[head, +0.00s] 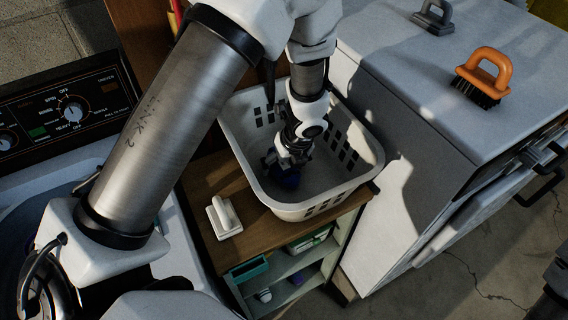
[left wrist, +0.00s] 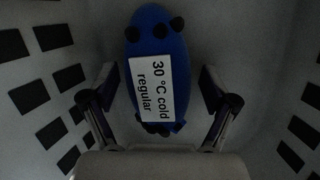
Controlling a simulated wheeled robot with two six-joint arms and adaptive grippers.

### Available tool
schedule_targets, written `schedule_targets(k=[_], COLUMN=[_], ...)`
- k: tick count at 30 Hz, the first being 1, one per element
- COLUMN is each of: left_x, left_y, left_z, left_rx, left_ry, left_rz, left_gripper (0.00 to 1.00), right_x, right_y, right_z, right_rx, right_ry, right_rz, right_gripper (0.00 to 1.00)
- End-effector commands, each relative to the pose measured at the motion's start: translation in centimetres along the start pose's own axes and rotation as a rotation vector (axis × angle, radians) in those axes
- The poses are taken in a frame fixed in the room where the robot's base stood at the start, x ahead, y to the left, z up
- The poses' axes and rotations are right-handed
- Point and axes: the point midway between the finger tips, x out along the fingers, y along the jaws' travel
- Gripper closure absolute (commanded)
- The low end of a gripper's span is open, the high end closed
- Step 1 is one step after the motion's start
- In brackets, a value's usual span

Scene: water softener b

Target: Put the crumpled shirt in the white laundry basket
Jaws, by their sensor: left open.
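The white laundry basket (head: 354,160) stands on a wooden shelf top, with slotted sides. My left gripper (head: 284,168) reaches down inside it. A blue rounded bundle with dark knobs (head: 289,181), which looks like the crumpled shirt, lies in the basket below the gripper and is mostly hidden in the head view. In the left wrist view the blue bundle (left wrist: 152,40) carries a white label reading "30 °C cold regular". My left gripper's fingers (left wrist: 156,78) are spread open on either side of it, with visible gaps.
A white-handled brush (head: 225,217) lies on the wooden top left of the basket. A washer control panel (head: 65,110) is at the left. A white appliance (head: 400,150) stands close on the right, with an orange-handled brush (head: 486,75) and a grey one (head: 434,17) on top.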

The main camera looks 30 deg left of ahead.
Motion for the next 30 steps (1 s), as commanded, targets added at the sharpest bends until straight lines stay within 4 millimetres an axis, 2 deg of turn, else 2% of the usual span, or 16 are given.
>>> schedule_targets(k=[4,7,12,18,23,30], left_x=[-0.4,-1.7,-6.0,-10.6,-12.1,-12.2], left_y=[0.1,0.1,0.1,0.0,0.0,0.0], left_z=[0.1,0.2,0.3,0.2,0.1,0.0], left_rx=[0.000,-0.001,0.000,0.000,-0.001,0.001], left_ry=[0.000,-0.002,-0.004,-0.004,-0.001,0.000], left_rz=[0.000,0.000,-0.001,-0.002,0.000,0.001], left_gripper=[0.14,0.14,0.14,0.14,0.14,0.14], right_x=[-0.3,-1.0,-3.2,-4.4,-4.3,-4.3], right_y=[0.0,0.0,0.0,0.0,0.0,0.0], right_z=[0.0,0.0,0.0,0.0,0.0,0.0], right_rx=[0.000,0.000,0.000,0.000,0.000,0.000], right_ry=[0.000,0.000,0.000,0.000,0.000,0.000], right_rz=[0.000,0.000,0.000,0.000,0.000,0.000], right_gripper=[0.60,0.60,0.60,0.60,0.60,0.60])
